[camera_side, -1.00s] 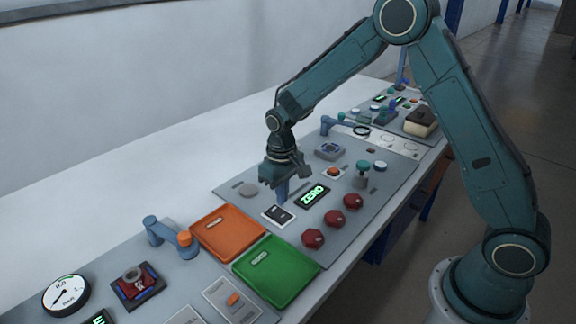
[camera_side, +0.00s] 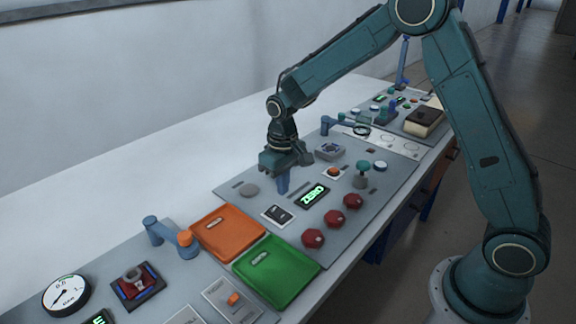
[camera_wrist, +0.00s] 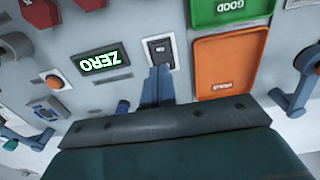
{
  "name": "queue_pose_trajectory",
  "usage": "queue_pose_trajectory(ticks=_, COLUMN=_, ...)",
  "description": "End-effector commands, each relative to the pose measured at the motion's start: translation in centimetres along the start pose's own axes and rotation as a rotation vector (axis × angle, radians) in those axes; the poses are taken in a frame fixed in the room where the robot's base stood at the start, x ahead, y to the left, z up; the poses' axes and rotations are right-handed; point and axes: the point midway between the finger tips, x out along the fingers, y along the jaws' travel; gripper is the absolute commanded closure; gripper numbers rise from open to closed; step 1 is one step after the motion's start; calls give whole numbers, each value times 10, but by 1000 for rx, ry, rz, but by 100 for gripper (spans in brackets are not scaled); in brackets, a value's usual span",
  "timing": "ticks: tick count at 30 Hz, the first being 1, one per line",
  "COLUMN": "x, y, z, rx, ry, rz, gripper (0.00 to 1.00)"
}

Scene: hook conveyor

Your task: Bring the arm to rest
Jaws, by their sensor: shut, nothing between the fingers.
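My gripper (camera_side: 283,184) is shut and empty, pointing down above the grey panel (camera_side: 232,190) in the side view. Its fingertips are close behind the black rocker switch (camera_side: 277,214) and left of the green ZERO display (camera_side: 312,196). In the wrist view my gripper (camera_wrist: 159,71) shows its two blue fingers together, with the tips just below the switch (camera_wrist: 160,48) in the picture. I cannot tell the exact height of the tips above the panel.
An orange tray (camera_side: 205,241) and a green tray (camera_side: 262,290) lie in front. Red knobs (camera_side: 333,219) line the panel's right edge. A blue lever with an orange end (camera_side: 172,238) stands at left. The white surface (camera_side: 150,185) behind the panels is clear.

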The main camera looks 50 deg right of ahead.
Motion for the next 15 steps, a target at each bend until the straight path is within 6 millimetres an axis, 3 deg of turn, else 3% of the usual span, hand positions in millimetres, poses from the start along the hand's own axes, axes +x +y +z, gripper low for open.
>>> queue_pose_trajectory(ticks=8, x=-44, y=3, z=18, rx=1, ry=53, rz=-2, gripper=100)
queue_pose_trajectory(ticks=15, x=-95, y=8, z=50, rx=1, ry=121, rz=-4, gripper=100)
